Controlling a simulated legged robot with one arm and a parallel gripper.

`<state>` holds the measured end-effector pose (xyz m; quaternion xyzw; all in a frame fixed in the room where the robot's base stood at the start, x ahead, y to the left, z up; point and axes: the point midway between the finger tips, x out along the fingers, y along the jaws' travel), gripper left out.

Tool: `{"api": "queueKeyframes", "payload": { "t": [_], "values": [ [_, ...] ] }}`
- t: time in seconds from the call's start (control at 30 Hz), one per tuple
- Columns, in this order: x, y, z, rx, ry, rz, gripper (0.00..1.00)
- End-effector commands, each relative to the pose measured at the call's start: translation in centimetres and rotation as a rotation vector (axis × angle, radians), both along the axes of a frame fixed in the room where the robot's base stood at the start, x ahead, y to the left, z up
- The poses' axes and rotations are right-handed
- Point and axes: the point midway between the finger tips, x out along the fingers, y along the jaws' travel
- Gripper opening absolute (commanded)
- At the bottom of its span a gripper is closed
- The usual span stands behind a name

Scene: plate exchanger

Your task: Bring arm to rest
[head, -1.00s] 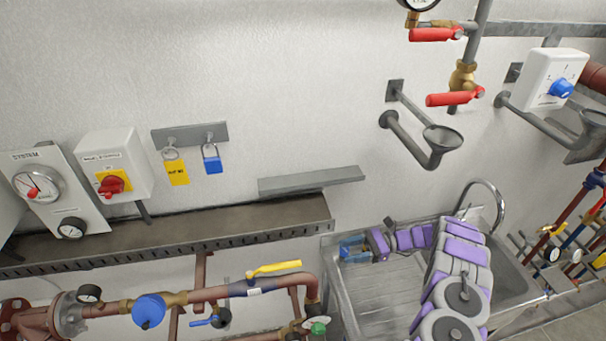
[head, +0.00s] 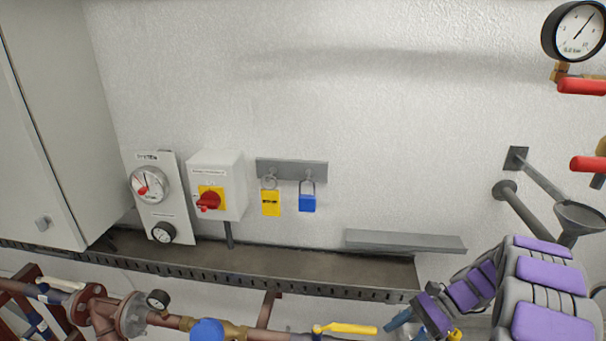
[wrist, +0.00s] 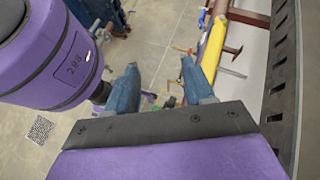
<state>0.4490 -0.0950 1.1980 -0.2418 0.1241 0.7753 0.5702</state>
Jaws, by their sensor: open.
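My purple and grey arm (head: 545,285) is folded at the lower right of the head view. My gripper (head: 402,325) shows partly at the bottom edge there, near the right end of the yellow pipe handle. In the wrist view my gripper (wrist: 160,82) has its two blue fingers spread apart. Only floor and distant parts show between the fingers, so it is empty. A purple link of my own arm fills the upper left of the wrist view.
A long dark ledge (head: 270,262) runs along the wall. Above it are a red rotary switch (head: 208,200), a yellow tag (head: 270,203) and a blue padlock (head: 308,200). A yellow-handled valve (head: 345,328) is close to my gripper. A drain funnel (head: 580,215) is above my arm.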

Motion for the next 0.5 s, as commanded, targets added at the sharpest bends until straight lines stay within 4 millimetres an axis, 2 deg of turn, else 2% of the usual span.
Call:
{"api": "queueKeyframes", "payload": {
  "t": [0.1, 0.37, 0.5],
  "values": [
    [-1.7, 2.1, 0.7, -0.071, -0.040, 0.081, 0.52],
    [-6.0, 5.0, 2.3, -0.210, -0.144, 0.260, 0.52],
    [-8.8, 6.6, 2.8, -0.275, -0.205, 0.363, 0.52]
  ]
}}
